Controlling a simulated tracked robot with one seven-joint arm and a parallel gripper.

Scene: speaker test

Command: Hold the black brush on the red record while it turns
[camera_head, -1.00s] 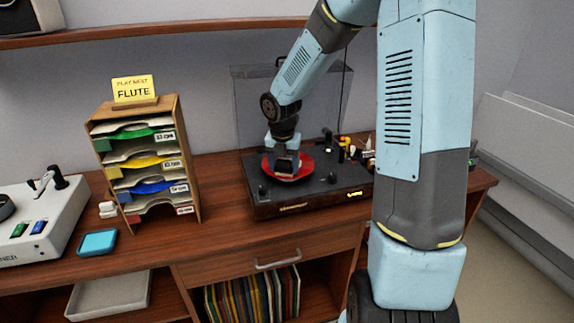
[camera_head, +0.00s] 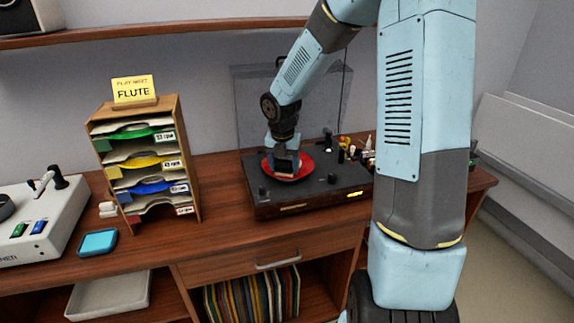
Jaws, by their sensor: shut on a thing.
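The red record (camera_head: 305,168) lies flat on the platter of the dark turntable (camera_head: 325,188), whose clear lid stands open behind it. My gripper (camera_head: 286,168) points down over the front left part of the record and is shut. The black brush is hardly visible; a small dark edge shows under the fingers at the record. I cannot tell from this view how firmly it touches the surface. Whether the record is turning cannot be seen.
A wooden rack (camera_head: 150,165) with several coloured records and a yellow "FLUTE" card (camera_head: 133,89) stands to the left. A blue pad (camera_head: 97,242) lies before it, and a white device (camera_head: 40,222) sits at far left. Small bottles (camera_head: 360,150) stand behind the turntable's right side.

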